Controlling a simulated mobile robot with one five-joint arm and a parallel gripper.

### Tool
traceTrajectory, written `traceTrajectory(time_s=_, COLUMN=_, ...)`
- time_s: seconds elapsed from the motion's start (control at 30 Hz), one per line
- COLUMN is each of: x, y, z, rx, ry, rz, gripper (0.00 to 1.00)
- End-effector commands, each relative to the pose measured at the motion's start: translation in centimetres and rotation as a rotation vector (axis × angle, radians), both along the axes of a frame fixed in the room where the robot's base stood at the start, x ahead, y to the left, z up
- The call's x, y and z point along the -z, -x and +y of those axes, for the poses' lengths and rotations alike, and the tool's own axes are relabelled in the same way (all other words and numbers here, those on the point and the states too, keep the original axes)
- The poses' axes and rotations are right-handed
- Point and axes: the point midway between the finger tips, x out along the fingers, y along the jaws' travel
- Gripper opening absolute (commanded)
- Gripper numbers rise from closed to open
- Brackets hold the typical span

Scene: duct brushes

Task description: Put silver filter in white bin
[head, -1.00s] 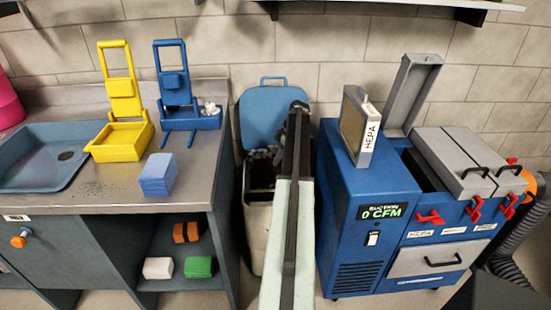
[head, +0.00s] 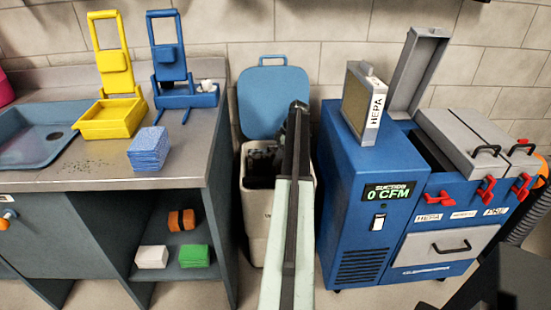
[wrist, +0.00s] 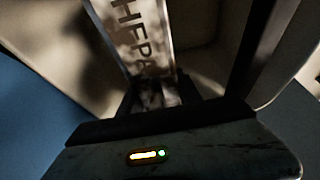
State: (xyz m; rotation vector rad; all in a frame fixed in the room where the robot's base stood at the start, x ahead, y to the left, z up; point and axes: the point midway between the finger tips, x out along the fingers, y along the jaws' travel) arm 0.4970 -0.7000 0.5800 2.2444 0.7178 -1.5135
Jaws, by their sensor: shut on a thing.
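The white bin (head: 252,217) stands on the floor between the counter and the blue machine, its blue lid (head: 272,98) tilted up and back. My arm reaches over it and hides its right part. In the wrist view my gripper (wrist: 180,95) is shut on a pale silver filter (wrist: 140,35) lettered "HEPA". Pale walls, apparently the bin's inside, surround them. In the head view I cannot make out the held filter; dark shapes fill the bin's opening. Another silver-framed HEPA filter (head: 368,110) stands upright on the blue machine.
The blue machine (head: 345,190) is close on the right, with an open grey lid (head: 420,72) and a "0 CFM" display. The counter (head: 190,140) on the left holds a yellow tray (head: 108,120), a blue tray (head: 188,97) and a blue block (head: 149,150).

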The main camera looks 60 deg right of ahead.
Motion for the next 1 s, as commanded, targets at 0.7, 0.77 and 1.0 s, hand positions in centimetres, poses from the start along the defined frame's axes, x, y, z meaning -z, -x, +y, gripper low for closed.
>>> traceTrajectory(time_s=0.7, x=7.0, y=-0.1, z=0.1, rx=-0.001, ry=0.000, rz=-0.001, gripper=0.00)
traceTrajectory(time_s=0.77, x=7.5, y=-0.1, z=0.1, rx=-0.001, ry=0.000, rz=-0.001, gripper=0.00)
traceTrajectory(time_s=1.0, x=9.6, y=-0.1, z=0.1, rx=-0.001, ry=-0.001, rz=0.000, gripper=0.00)
